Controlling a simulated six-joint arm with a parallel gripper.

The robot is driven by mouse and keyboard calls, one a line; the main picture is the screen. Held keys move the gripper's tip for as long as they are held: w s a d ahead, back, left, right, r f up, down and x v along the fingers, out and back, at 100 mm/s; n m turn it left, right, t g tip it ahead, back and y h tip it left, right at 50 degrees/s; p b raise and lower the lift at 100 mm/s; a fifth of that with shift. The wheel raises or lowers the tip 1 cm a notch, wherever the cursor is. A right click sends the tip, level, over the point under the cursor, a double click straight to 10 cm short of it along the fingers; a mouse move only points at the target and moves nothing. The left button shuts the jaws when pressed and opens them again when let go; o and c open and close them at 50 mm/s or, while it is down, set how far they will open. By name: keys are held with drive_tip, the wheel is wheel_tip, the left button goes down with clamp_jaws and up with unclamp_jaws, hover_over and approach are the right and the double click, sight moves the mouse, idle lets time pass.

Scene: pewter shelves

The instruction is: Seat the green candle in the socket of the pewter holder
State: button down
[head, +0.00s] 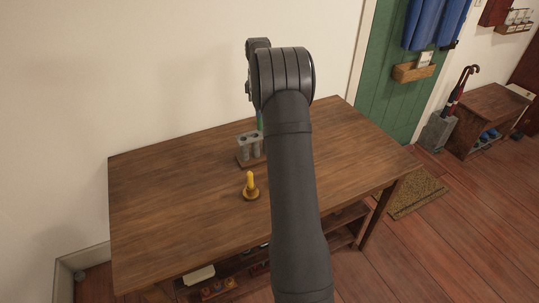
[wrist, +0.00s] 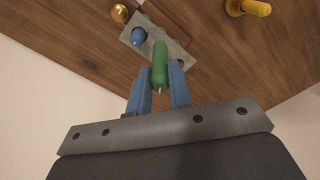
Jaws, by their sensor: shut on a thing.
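The green candle (wrist: 159,58) is held between the two blue fingers of my gripper (wrist: 158,78), which are shut on it. In the wrist view its far end overlaps the grey pewter holder (wrist: 181,53); I cannot tell whether it is in a socket or above it. A rounded blue thing (wrist: 138,36) shows at the holder, beside the candle. In the head view the holder (head: 250,147) stands on the table with several upright grey sockets, partly hidden by my arm. Only a sliver of the green candle (head: 260,121) shows there, and my gripper is hidden.
A yellow candle (head: 251,180) stands in a brass holder (head: 251,193) in front of the pewter holder. A gold round thing (wrist: 120,13) lies near the holder in the wrist view. The wooden table's (head: 160,205) left part is clear; a wall stands behind.

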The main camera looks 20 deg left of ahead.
drive_tip(key=s+d+f, duration=0.1)
drive_tip(key=s+d, duration=0.5)
drive_tip(key=d, duration=0.5)
drive_tip(key=s+d+f, duration=0.1)
drive_tip(key=s+d, duration=0.5)
drive_tip(key=d, duration=0.5)
drive_tip(key=shift+w+a+f, duration=0.25)
drive_tip(key=shift+a+f, duration=1.6)
drive_tip(key=shift+f, duration=0.05)
drive_tip(key=shift+w+a+f, duration=0.2)
drive_tip(key=shift+a+f, duration=1.6)
drive_tip(key=shift+f, duration=0.15)
drive_tip(key=shift+w+a+f, duration=0.25)
drive_tip(key=shift+a+f, duration=1.6)
drive_tip(key=shift+f, duration=0.05)
drive_tip(key=shift+f, duration=0.1)
drive_tip(key=c, duration=1.3)
unclamp_jaws()
wheel_tip(320, 180, up, 12)
drive_tip(key=shift+r, duration=0.15)
